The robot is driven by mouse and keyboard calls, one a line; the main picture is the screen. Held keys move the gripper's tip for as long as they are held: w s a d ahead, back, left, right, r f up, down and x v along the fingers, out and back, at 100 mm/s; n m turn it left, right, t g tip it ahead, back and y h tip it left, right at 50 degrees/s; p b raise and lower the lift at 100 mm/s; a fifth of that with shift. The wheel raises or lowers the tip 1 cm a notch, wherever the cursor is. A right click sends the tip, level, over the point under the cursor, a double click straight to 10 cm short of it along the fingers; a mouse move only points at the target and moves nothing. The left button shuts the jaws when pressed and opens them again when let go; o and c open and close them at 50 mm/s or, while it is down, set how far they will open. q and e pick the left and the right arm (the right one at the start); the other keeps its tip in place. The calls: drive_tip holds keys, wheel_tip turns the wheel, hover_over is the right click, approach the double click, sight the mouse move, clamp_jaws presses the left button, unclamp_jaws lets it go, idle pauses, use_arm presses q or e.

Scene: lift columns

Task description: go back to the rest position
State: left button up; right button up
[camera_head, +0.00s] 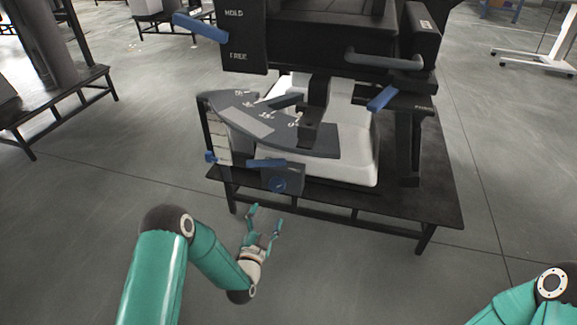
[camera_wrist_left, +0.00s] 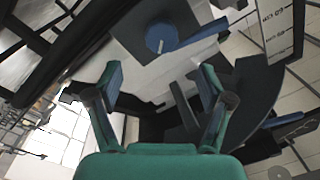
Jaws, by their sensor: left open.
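My left gripper (camera_head: 263,228) is open and empty in the head view, in front of the near edge of the black table. Its two fingers also show spread apart in the left wrist view (camera_wrist_left: 160,92), with nothing between them. My left arm comes in from the lower left and bends toward the machine. Of my right arm only a teal part shows at the lower right edge of the head view. My right gripper is out of view.
A machine with blue handles (camera_head: 267,163) and a grey scale plate (camera_head: 250,121) stands on a low black table (camera_head: 436,197) ahead. A blue round knob (camera_head: 277,184) sits low on its front. It also shows close in the left wrist view (camera_wrist_left: 161,39). Grey floor (camera_head: 330,270) is clear in front.

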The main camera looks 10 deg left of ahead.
use_arm(q)
wheel_tip(320, 180, up, 6)
drive_tip(key=p, duration=0.4)
drive_tip(key=s+d+f+n+g+h+p, duration=0.1)
drive_tip(key=s+d+f+n+g, duration=0.4)
drive_tip(key=s, duration=0.6)
drive_tip(key=s+d+f+n+g+h+p, duration=0.1)
drive_tip(key=s+f+g+h, duration=0.15)
drive_tip(key=s+g, duration=0.65)
drive_tip(key=s+d+f+n+g+h+p, duration=0.1)
drive_tip(key=s+d+f+n+g, duration=0.3)
drive_tip(key=s, duration=1)
wheel_tip(320, 180, up, 37)
drive_tip(key=a+p, duration=0.1)
drive_tip(key=p, duration=3.7)
drive_tip(key=shift+w+m, duration=0.3)
drive_tip(key=shift+w, duration=0.15)
